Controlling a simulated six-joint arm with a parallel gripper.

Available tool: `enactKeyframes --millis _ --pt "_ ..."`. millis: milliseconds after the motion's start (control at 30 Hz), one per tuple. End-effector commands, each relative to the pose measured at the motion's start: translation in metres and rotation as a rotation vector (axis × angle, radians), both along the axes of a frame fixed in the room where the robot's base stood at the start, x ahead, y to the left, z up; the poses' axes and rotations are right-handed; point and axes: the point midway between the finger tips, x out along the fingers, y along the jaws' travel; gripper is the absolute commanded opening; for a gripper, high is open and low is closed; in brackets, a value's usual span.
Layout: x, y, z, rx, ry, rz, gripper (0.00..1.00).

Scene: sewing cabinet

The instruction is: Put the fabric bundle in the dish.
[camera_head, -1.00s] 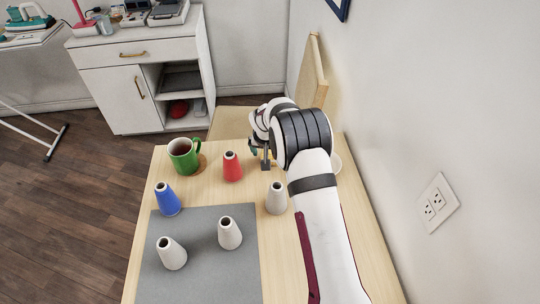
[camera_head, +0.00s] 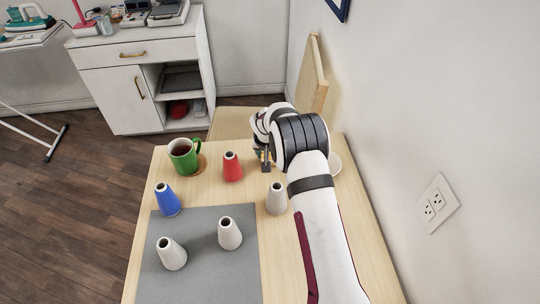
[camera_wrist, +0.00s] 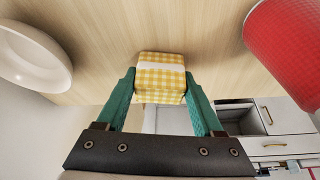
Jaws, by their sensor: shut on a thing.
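The fabric bundle (camera_wrist: 160,78) is a yellow-and-white checked block with a pale band, seen in the wrist view. My gripper (camera_wrist: 160,85) is shut on it, with a green finger against each side. I cannot tell whether the bundle is clear of the table. The dish (camera_wrist: 34,55) is white and round, at the left of the wrist view and apart from the bundle. In the head view the dish (camera_head: 335,163) shows only in part, behind my arm. My gripper (camera_head: 265,160) is there at the table's far part, right of the red cone; the bundle is mostly hidden.
A red cone (camera_head: 232,167) stands close to my gripper, also large in the wrist view (camera_wrist: 291,45). A green mug (camera_head: 184,156), a blue cone (camera_head: 167,199) and several white cones (camera_head: 276,199) stand around. A grey mat (camera_head: 205,272) covers the front left. The wall is at right.

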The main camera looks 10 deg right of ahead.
Motion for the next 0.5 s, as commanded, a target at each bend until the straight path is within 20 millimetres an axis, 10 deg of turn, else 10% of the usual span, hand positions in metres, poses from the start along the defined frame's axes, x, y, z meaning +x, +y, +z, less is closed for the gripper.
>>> enactKeyframes --millis 333,500 --pt "0.001 0.0 0.044 0.001 -0.003 -0.001 0.08" --pt "-0.018 -0.037 0.065 -0.001 -0.001 -0.004 0.08"
